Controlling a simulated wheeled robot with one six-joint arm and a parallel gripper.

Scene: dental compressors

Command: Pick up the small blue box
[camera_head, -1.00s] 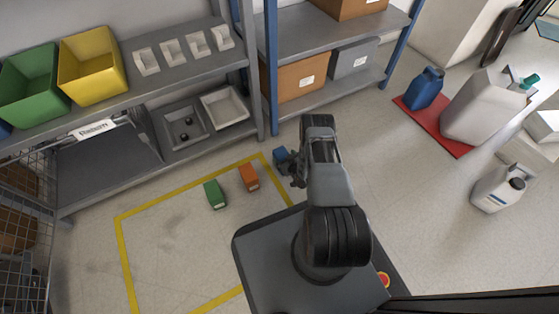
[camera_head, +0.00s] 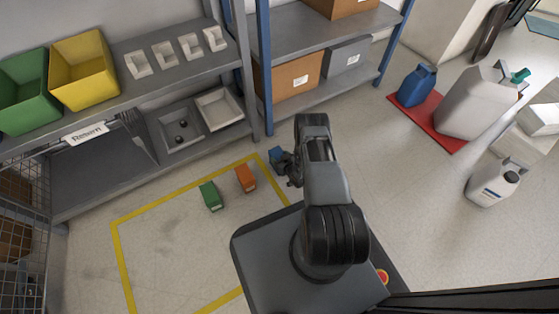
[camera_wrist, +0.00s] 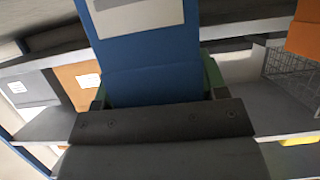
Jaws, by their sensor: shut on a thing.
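The small blue box (camera_head: 276,155) shows in the head view at the end of my arm, by the corner of the yellow floor outline. My gripper (camera_head: 284,160) is shut on it, and the arm hides part of the jaws. In the wrist view the blue box (camera_wrist: 150,65) fills the upper middle, with a pale label on its face. My gripper (camera_wrist: 157,100) has its greenish fingers on both sides of the box. I cannot tell how far the box is above the floor.
An orange box (camera_head: 245,178) and a green box (camera_head: 210,195) stand on the floor inside the yellow outline (camera_head: 190,192). A grey shelf (camera_head: 130,170) with bins runs along the left. A red mat (camera_head: 425,122) with containers lies at the right. Floor between is clear.

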